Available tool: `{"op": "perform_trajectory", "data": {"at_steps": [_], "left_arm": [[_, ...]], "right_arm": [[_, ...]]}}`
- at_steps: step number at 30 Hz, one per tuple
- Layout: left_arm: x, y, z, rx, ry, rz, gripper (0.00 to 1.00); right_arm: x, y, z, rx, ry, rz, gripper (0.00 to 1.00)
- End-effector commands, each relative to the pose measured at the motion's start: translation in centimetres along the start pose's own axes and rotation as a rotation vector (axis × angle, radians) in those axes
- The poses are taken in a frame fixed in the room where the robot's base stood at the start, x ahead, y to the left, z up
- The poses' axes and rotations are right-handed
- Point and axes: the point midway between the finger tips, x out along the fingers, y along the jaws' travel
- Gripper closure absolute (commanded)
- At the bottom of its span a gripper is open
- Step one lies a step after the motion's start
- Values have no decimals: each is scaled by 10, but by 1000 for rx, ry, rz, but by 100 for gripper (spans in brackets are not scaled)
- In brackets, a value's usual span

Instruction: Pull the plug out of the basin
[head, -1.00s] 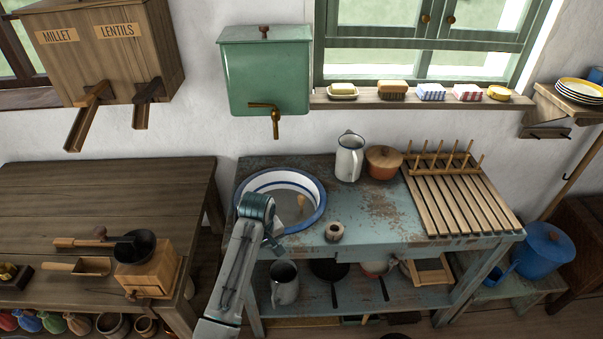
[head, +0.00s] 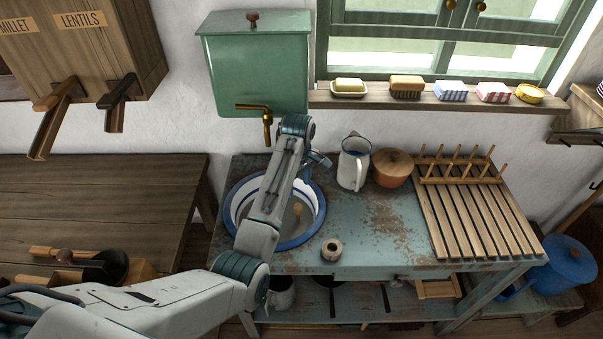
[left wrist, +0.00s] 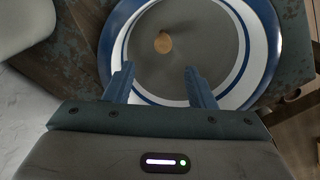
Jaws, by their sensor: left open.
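The basin (head: 307,232) is white enamel with blue bands, set in the worn blue table. My left arm crosses in front of it in the head view. In the left wrist view the basin (left wrist: 258,50) fills the upper middle, with a grey inside. A small round tan plug (left wrist: 163,43) shows inside it; in the head view the plug (head: 297,209) is a small tan shape right of my arm. My left gripper (left wrist: 160,86) is open and empty, with the plug beyond its fingertips, apart from them. In the head view the gripper (head: 318,160) is partly hidden at the basin's back right. My right gripper is not in view.
A green water tank (head: 255,65) with a brass tap (head: 266,118) hangs behind the basin. A white jug (head: 353,165), a lidded orange pot (head: 392,170) and a slatted rack (head: 465,215) stand to the right. A small round holed object (head: 331,250) sits at the front.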

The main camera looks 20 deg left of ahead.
Motion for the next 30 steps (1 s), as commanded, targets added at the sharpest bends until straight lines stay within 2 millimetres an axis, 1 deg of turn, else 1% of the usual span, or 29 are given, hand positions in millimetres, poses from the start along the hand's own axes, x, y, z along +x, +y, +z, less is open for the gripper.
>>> {"op": "perform_trajectory", "data": {"at_steps": [5, 12, 15, 18, 23, 30], "left_arm": [[25, -2, 1, 0, -3, -5, 50], [68, -1, 0, 0, -2, -3, 50], [84, -1, 0, 0, -1, -3, 50], [94, -1, 0, 0, -1, -2, 50], [102, -1, 0, 0, 0, 0, 50], [103, -1, 0, 0, 0, 0, 50]], "right_arm": [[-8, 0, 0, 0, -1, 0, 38], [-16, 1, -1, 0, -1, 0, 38], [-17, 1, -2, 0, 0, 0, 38], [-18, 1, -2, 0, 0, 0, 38], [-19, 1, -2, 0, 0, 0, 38], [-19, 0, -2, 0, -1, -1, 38]]}}
